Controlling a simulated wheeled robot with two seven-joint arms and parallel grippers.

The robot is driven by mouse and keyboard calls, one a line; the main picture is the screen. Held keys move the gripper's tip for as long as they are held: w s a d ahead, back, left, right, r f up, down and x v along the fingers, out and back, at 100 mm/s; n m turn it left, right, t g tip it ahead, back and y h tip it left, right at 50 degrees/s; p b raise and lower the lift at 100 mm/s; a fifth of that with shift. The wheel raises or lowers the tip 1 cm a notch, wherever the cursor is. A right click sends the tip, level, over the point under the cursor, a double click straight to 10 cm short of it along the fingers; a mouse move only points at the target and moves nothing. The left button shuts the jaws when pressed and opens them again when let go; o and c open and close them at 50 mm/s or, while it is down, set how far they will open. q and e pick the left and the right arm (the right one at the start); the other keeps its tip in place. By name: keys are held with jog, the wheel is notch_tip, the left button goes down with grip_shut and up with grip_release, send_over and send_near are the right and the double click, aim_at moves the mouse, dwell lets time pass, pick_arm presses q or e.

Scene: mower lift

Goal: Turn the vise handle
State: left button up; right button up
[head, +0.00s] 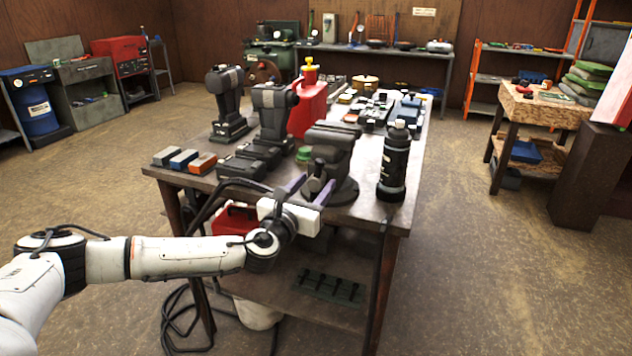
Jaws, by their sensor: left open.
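A dark grey bench vise (332,150) stands on the near end of the workbench. Its jaws are at the top and its round base is on the bench top. My left gripper (309,187) is just in front of the vise, at its lower left front. Its two purple-grey fingers are apart and point toward the vise. I cannot make out the vise handle clearly; the gripper covers part of the vise front. I cannot tell whether the fingers touch the vise. My right gripper is out of view.
On the workbench (407,212), a black bottle (395,162) stands close right of the vise. A red fuel can (308,105) and two dark power tools stand behind and left. Colored blocks (184,160) lie at the left edge. Floor right of the bench is free.

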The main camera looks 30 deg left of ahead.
pick_arm(q)
jog(key=shift+w+a, duration=0.15)
jog(key=shift+w, duration=0.45)
jog(key=c, duration=1.1)
jog(key=shift+o, duration=0.2)
jog(key=shift+f+n, duration=0.1)
jog(key=shift+n, duration=0.2)
